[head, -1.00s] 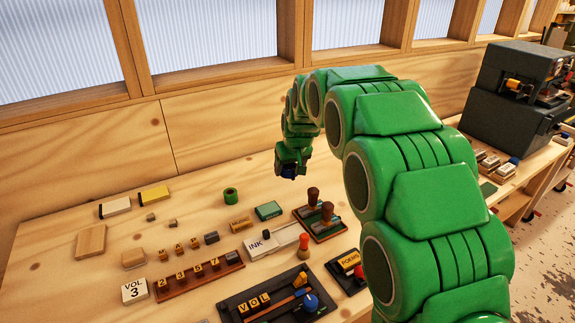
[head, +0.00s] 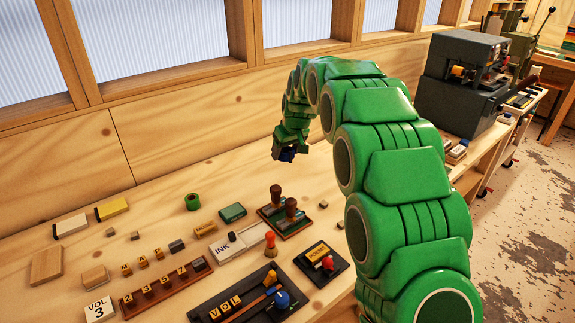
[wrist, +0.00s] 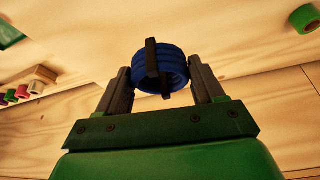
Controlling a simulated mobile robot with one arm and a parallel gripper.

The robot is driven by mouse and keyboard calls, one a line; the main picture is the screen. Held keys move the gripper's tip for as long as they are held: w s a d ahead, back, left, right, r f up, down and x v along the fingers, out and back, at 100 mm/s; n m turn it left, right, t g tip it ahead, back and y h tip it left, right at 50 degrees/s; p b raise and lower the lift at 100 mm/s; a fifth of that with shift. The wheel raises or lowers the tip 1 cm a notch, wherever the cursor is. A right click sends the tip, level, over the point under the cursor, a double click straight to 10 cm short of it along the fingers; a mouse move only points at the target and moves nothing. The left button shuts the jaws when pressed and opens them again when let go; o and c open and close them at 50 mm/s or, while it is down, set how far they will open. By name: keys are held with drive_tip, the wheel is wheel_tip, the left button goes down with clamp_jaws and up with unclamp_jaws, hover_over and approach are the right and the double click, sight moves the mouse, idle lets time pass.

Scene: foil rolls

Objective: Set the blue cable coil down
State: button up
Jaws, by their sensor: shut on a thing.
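The blue cable coil (wrist: 176,70) is a ribbed blue ring with a dark band across it. In the wrist view it sits between the two fingers of my gripper (wrist: 163,78), which is shut on it. In the head view my gripper (head: 284,153) hangs at the end of my green arm, with the dark blue coil (head: 286,155) at its tip, small and partly hidden by the fingers. The coil appears held above the wooden bench (head: 160,198), near its back; the exact height is hard to tell.
A dark machine (head: 462,85) stands at right. Bare wood lies along the back wall.

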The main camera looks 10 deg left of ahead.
drive_tip(key=shift+w+a+f, duration=0.15)
drive_tip(key=shift+w+f, duration=1.45)
drive_tip(key=shift+w, duration=1)
drive_tip(key=shift+w+a+f, duration=0.1)
drive_tip(key=shift+w+f, duration=1.5)
drive_tip(key=shift+w, duration=1.05)
drive_tip(key=shift+w+a+f, duration=0.15)
drive_tip(key=shift+w+f, duration=1.45)
drive_tip(key=shift+w, duration=1)
drive_tip(key=shift+w+f, duration=0.2)
drive_tip(key=shift+w, duration=0.05)
drive_tip(key=shift+f, duration=1.5)
drive_tip(key=shift+f, duration=0.15)
drive_tip(key=o, duration=1.1)
